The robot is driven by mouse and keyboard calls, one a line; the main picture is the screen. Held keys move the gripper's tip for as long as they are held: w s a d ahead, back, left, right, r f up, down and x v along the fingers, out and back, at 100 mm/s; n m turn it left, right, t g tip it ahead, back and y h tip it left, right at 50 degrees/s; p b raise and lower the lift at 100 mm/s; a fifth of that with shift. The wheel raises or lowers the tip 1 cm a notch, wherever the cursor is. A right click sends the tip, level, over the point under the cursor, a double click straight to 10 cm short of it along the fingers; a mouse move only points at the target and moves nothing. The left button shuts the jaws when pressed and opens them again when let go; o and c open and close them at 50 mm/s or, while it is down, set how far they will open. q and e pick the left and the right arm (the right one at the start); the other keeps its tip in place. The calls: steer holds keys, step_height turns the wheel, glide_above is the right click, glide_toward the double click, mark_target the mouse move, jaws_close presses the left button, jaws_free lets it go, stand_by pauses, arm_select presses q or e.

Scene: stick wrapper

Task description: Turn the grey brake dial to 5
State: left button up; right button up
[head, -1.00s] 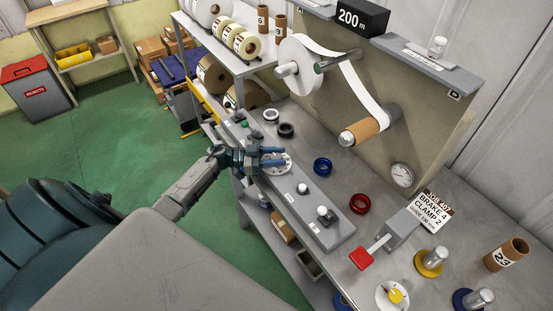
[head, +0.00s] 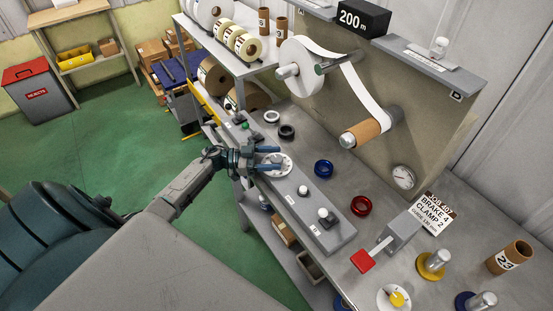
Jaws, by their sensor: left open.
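A round white scale plate (head: 283,164) lies on the grey control panel along the bench's front edge. It looks like the brake dial's scale. The knob, pointer and numbers are too small or hidden to read. My left gripper (head: 269,158) is at the plate's left side, its two blue fingers apart and pointing right over it. I cannot tell whether they touch the dial. The job card (head: 432,216) at the right reads BRAKE 4, CLAMP 2. My right gripper is not in view.
White-topped knobs (head: 324,213) stand further along the panel, near a red-handled lever (head: 362,261). Black, blue (head: 323,168) and red (head: 361,206) rings lie behind the panel. A white web runs from the roll (head: 300,68) to a cardboard core (head: 368,132).

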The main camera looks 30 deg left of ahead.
arm_select(q)
steer(key=b+v, duration=0.3)
steer(key=v, duration=0.6)
steer(key=shift+a, duration=0.1)
